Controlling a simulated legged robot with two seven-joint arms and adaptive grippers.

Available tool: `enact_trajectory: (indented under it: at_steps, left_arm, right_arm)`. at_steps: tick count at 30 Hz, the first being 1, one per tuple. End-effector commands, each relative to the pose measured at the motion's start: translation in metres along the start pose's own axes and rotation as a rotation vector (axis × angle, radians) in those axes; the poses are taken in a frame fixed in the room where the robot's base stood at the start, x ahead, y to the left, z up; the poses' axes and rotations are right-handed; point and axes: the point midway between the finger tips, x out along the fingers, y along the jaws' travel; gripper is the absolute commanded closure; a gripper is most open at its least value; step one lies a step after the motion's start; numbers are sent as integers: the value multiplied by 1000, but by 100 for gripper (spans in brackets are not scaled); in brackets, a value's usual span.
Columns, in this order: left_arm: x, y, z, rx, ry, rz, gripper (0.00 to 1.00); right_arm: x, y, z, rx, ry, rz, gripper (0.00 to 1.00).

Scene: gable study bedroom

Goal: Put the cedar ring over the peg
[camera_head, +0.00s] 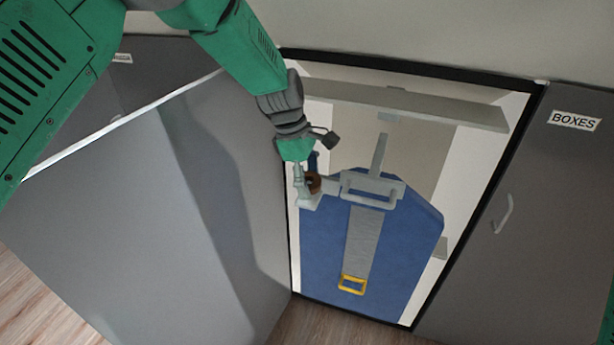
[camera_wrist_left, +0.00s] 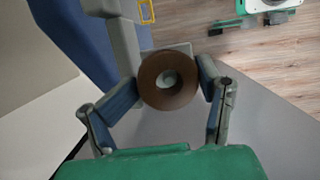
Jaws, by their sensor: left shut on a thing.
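The brown cedar ring (camera_head: 314,183) is held at the left side of the open cabinet. In the left wrist view the ring (camera_wrist_left: 150,82) faces the camera between the two fingers. A pale grey patch fills its hole; I cannot tell whether that is the peg or background. My left gripper (camera_head: 308,188) is shut on the ring; its fingers (camera_wrist_left: 168,92) flank it in the wrist view. A grey bracket (camera_head: 372,188) on a blue panel (camera_head: 325,240) lies just right of the ring. I cannot make out the peg clearly. My right gripper is out of view.
The black-framed cabinet opening surrounds the blue panel, which carries a grey strap (camera_head: 364,245) and yellow loop (camera_head: 352,285). A grey shelf (camera_head: 410,104) crosses above. A grey door (camera_head: 215,220) stands left; a handled door labelled BOXES (camera_head: 545,225) is right. Wooden floor (camera_head: 40,310) shows below.

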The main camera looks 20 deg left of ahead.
Motion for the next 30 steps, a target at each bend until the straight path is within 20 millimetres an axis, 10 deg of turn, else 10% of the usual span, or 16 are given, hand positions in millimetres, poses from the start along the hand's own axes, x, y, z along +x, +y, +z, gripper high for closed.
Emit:
enact_trajectory:
  at_steps: [9,10,13,30]
  left_arm:
    - [13,-11,-2,-6,7,-28,80]
    - [12,-11,-2,-5,6,-26,34]
    - [10,-10,-3,-5,4,-22,5]
    - [8,-10,-4,-6,5,-17,0]
  right_arm:
    - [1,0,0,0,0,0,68]
    - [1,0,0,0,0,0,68]
    - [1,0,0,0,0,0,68]
    - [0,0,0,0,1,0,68]
